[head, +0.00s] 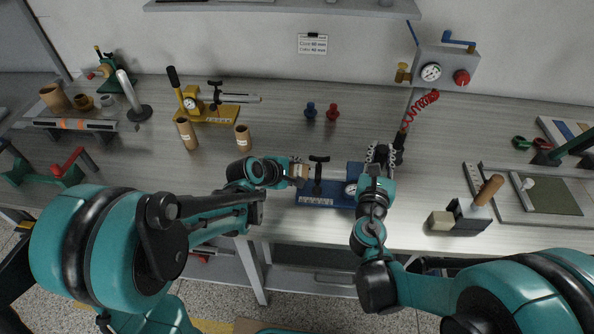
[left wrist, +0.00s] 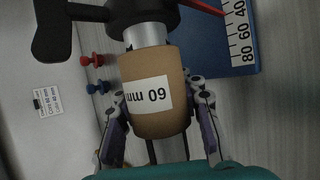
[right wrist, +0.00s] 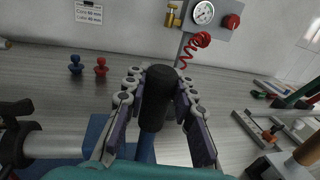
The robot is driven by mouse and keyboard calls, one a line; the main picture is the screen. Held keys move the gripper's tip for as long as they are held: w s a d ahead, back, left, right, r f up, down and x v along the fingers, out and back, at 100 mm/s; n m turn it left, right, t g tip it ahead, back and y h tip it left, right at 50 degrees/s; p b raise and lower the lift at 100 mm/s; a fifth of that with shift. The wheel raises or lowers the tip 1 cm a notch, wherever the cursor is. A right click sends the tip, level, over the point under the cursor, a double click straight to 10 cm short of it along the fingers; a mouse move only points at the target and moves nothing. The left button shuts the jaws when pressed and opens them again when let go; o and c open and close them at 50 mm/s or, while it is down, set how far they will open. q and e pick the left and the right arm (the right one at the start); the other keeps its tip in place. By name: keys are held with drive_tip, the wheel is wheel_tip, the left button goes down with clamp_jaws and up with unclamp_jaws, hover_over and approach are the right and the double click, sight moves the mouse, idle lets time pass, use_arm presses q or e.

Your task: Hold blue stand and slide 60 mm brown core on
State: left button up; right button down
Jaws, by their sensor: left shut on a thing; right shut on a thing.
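The blue stand (head: 318,199) sits on the bench in front of me in the head view, with a metal shaft pointing left and a black clamp knob (head: 319,160). My right gripper (right wrist: 158,88) is shut on the stand's upright black handle (right wrist: 157,100). My left gripper (left wrist: 160,135) is shut around the brown core (left wrist: 152,95), whose label reads 60 mm. The core is in line with the shaft (left wrist: 147,34), its far end at the shaft's end. I cannot tell whether the shaft has entered it. In the head view the core (head: 303,172) is partly hidden by my left gripper.
A yellow stand (head: 215,113) stands behind left, with two brown cores (head: 187,133) (head: 243,138) in front of it. Blue and red pegs (head: 332,112) stand behind the blue stand. A wood-handled block (head: 472,212) is to the right. A gauge box (head: 445,66) is at the back.

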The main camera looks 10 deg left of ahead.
sight(294, 172)
use_arm(q)
drive_tip(key=shift+d, duration=0.75)
drive_tip(key=o, duration=1.3)
drive_tip(key=shift+c, duration=0.2)
drive_tip(key=shift+v, duration=4)
use_arm(e)
drive_tip(key=c, duration=1.2)
unclamp_jaws()
drive_tip(key=shift+o, duration=0.2)
